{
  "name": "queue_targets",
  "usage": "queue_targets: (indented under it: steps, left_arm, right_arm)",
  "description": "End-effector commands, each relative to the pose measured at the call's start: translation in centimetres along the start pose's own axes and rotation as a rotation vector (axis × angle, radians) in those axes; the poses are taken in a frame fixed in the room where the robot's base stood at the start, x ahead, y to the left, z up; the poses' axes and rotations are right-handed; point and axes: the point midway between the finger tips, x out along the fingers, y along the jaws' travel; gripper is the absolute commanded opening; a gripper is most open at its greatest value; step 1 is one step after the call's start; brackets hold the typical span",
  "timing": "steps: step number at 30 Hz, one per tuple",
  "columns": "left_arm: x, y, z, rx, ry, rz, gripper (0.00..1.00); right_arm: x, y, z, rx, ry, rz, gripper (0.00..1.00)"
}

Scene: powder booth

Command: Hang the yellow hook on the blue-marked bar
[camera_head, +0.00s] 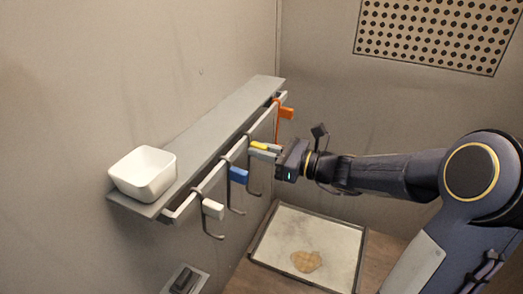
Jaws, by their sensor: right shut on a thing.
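A light rail (207,180) runs along the front of a grey wall shelf. The yellow hook (258,146) has a yellow tag between the fingers of my right gripper (264,150), which is shut on it. Its dark stem is at the rail, by the middle; I cannot tell whether its top rests on the rail or is just beside it. A hook with a blue tag (239,175) hangs on the rail nearer to me. No other blue marking can be made out on the rail. My left gripper is not in view.
A hook with a white tag (212,208) hangs near the rail's near end, one with an orange tag (286,113) near its far end. A white bowl (144,170) stands on the shelf (218,122). Below lies a tray (330,232) with a tan patch.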

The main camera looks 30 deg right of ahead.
Motion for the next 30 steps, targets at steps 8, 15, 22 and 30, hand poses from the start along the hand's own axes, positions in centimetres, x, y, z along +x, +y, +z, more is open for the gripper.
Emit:
queue_targets:
  steps: [8, 15, 22, 30]
  left_arm:
    - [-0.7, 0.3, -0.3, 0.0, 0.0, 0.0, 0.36]
    - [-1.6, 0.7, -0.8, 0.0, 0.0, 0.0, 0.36]
    - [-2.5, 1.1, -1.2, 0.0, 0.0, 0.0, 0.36]
    - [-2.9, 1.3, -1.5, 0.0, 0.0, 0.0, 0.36]
  right_arm:
    - [-0.1, 0.0, 0.9, -0.001, -0.001, 0.0, 0.0]
    - [-0.2, 0.0, 2.1, -0.001, -0.001, 0.0, 0.0]
    - [-0.3, 0.0, 3.3, -0.001, 0.0, 0.0, 0.0]
    - [-0.4, 0.0, 3.9, 0.0, 0.0, 0.0, 0.0]
